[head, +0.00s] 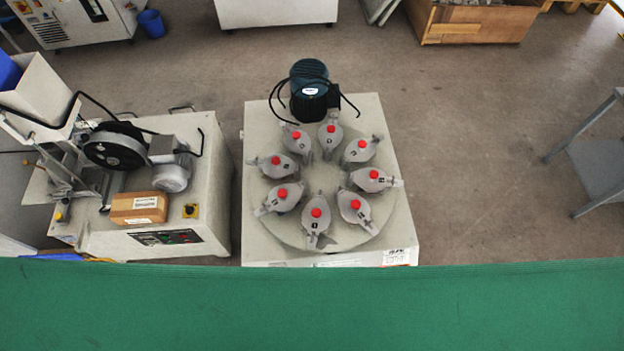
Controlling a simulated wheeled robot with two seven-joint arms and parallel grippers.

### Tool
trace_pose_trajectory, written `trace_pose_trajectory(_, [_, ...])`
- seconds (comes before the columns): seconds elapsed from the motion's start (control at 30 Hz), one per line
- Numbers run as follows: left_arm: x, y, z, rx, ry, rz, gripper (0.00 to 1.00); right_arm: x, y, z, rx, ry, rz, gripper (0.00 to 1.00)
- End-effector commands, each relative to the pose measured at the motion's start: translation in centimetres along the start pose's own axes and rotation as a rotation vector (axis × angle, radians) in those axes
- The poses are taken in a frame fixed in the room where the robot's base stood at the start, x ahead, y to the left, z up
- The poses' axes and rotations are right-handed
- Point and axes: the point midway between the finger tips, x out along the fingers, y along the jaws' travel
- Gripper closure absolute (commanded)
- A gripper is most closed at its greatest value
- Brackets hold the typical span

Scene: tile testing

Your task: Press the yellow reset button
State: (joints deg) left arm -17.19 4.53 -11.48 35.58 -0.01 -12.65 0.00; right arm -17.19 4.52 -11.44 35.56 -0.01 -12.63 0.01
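Two small yellow parts show on the machine at the left (215,215). One is a yellow square with a dark centre (190,211) on the machine's top near its front right corner. The other is a small yellow piece (62,216) near the front left corner. A dark control panel (165,238) with small coloured buttons is on the machine's front face. The buttons are too small to tell a yellow reset button for certain. Neither of my grippers is in view.
A cardboard box (139,208) lies on the left machine, near a black wheel (117,147) and a motor. A second machine (262,125) carries several grey pots with red knobs. A green surface (312,310) spans the near edge. Floor (480,180) is clear right of centre.

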Motion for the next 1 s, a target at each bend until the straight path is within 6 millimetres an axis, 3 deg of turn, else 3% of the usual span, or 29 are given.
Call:
trace_pose_trajectory(0.03, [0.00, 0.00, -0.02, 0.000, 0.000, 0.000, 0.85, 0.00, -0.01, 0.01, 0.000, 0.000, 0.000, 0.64])
trace_pose_trajectory(0.1, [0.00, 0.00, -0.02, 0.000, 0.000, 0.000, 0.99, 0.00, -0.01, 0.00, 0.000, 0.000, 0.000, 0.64])
trace_pose_trajectory(0.13, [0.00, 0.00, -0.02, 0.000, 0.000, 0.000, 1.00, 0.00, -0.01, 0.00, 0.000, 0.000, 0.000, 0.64])
trace_pose_trajectory(1.0, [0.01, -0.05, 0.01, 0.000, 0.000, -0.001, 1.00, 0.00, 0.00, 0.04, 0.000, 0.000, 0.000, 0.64])
